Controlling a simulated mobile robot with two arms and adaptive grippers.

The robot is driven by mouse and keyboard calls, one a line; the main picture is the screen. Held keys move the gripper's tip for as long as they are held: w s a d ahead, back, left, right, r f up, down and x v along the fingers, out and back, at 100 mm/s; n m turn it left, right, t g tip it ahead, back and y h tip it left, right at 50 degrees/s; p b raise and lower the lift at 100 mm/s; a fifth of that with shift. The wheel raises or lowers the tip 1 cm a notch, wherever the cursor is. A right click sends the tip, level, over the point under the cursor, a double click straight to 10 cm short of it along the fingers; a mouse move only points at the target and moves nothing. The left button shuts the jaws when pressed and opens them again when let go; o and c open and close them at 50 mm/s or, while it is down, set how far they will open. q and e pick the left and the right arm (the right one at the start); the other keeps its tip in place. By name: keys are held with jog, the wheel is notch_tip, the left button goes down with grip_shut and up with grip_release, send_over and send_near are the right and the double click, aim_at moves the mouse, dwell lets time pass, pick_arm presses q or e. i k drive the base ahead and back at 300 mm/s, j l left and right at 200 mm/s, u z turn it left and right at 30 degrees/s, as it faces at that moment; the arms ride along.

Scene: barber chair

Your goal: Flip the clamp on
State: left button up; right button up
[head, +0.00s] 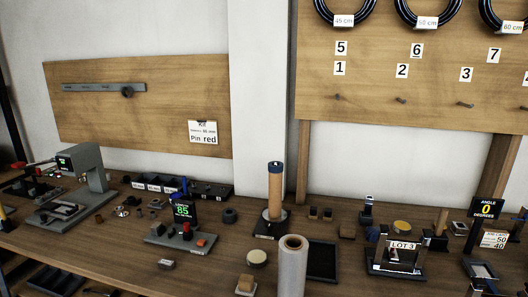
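I cannot tell for sure which part is the clamp. A dark lever with a red end (18,165) shows at the far left, beside a grey press-like stand (88,168); it may be a clamp handle. A small grey fixture (182,235) with a green "85" display (183,210) stands on the bench and carries small blue and red parts. Their exact positions are too small to read. Neither of my grippers is in view.
The wooden bench (215,262) is crowded. A white roll (292,268) stands at front centre, near a tan column with a blue cap (275,190), a black tray (322,261) and a "LOT 3" stand (402,245). Cable coils (344,8) hang on the pegboard above.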

aim_at(394, 256)
jog(key=l+u, duration=0.1)
jog(key=l, duration=1.35)
